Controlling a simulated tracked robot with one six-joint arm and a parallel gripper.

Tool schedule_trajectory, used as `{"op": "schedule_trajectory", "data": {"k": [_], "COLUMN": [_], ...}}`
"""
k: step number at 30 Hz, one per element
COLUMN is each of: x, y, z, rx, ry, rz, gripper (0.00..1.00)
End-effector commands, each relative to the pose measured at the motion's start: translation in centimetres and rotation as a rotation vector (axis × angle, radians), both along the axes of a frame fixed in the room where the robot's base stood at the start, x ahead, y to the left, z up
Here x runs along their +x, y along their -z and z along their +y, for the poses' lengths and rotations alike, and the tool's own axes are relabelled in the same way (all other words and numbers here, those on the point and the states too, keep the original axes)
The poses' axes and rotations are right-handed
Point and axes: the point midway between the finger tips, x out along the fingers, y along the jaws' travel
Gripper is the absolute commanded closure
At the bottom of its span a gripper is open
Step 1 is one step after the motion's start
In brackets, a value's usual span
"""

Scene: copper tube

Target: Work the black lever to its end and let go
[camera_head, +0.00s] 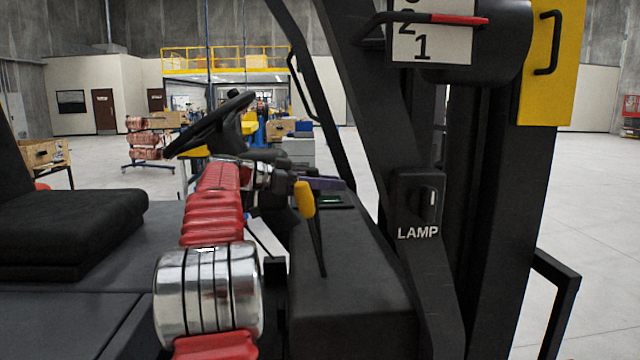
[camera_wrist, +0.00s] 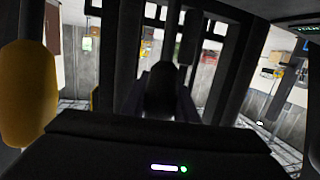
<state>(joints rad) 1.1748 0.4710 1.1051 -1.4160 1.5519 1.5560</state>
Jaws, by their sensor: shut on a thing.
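In the wrist view, the black lever's rounded knob (camera_wrist: 163,88) stands in the middle, between the dark fingers of my gripper (camera_wrist: 166,97). The fingers are shut on the knob. The lever's lower part is hidden behind the gripper body. In the head view, my red and chrome arm reaches forward to the console beside the steering wheel. My gripper is a dark shape at the arm's far end there, and I cannot make out the black lever against it.
A yellow-knobbed lever (camera_head: 304,200) stands close to the right of my arm; its knob also shows in the wrist view (camera_wrist: 28,95). The steering wheel (camera_head: 208,122) is beyond. A LAMP switch (camera_head: 429,205) is on the right post. A black seat (camera_head: 70,222) is at left.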

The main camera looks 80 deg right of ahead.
Motion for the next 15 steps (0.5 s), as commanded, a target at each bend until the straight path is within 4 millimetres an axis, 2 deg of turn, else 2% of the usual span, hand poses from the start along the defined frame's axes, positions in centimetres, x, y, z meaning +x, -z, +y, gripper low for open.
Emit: {"op": "schedule_trajectory", "data": {"k": [3,6,15], "x": [-1.4,-2.0,-2.3], "y": [0.2,0.4,0.5], "z": [-0.3,-0.5,-0.5], "rx": [0.014,0.023,0.029], "ry": [0.002,0.001,0.0], "rz": [-0.067,-0.104,-0.123], "gripper": [1.0,1.0,1.0]}}
